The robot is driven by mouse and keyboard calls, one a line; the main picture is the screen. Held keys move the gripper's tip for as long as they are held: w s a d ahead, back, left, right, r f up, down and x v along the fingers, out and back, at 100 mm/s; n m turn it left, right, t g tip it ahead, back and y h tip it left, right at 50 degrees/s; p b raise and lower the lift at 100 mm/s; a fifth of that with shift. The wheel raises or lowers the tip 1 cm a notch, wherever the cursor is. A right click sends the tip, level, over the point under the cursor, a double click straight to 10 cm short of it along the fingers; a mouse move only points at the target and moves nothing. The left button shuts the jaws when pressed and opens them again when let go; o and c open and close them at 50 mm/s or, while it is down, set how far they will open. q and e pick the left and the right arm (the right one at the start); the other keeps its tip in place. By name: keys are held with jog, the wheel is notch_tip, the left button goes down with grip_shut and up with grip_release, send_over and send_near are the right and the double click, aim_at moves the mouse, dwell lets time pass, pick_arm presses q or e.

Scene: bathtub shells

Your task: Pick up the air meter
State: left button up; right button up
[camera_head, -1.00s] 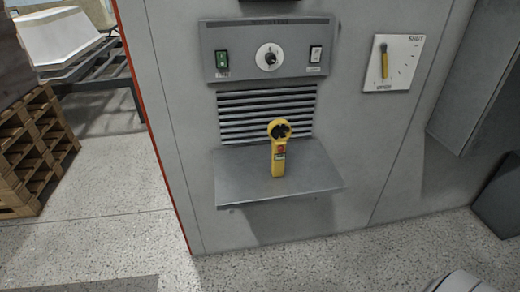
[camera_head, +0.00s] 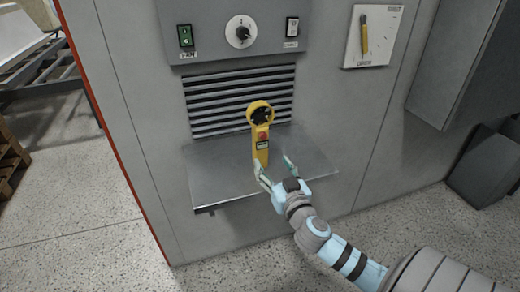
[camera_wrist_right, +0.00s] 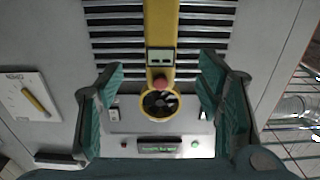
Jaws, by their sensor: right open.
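The yellow air meter (camera_head: 261,147) stands upright on the grey metal shelf (camera_head: 215,178), its round fan head up and a red button below it. My right gripper (camera_head: 276,167) is open at the front of the shelf, low and slightly right of the meter. In the right wrist view the meter (camera_wrist_right: 162,30) appears upside down, centred between the two spread green fingers (camera_wrist_right: 164,88). Neither finger visibly touches it there. How far it lies beyond the fingertips I cannot tell. My left gripper is not in view.
A slatted vent (camera_head: 238,98) is behind the meter. Above it is a control panel (camera_head: 240,35) with switches and a knob. A dial plate (camera_head: 373,36) with a yellow lever is at the right. A grey cabinet (camera_head: 455,60) stands farther right.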

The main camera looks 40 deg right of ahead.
aim_at(262, 120)
jog(key=x, duration=1)
jog(key=shift+f, duration=0.3)
jog(key=shift+a, duration=0.1)
jog(key=c, duration=1.4)
jog(key=shift+o, duration=0.2)
jog(key=shift+r, duration=0.1)
notch_tip(262, 120, up, 10)
jog(key=p, duration=0.4)
jog(key=shift+p, duration=0.4)
notch_tip(262, 120, up, 10)
jog(key=p, duration=0.2)
jog(key=shift+p, duration=0.3)
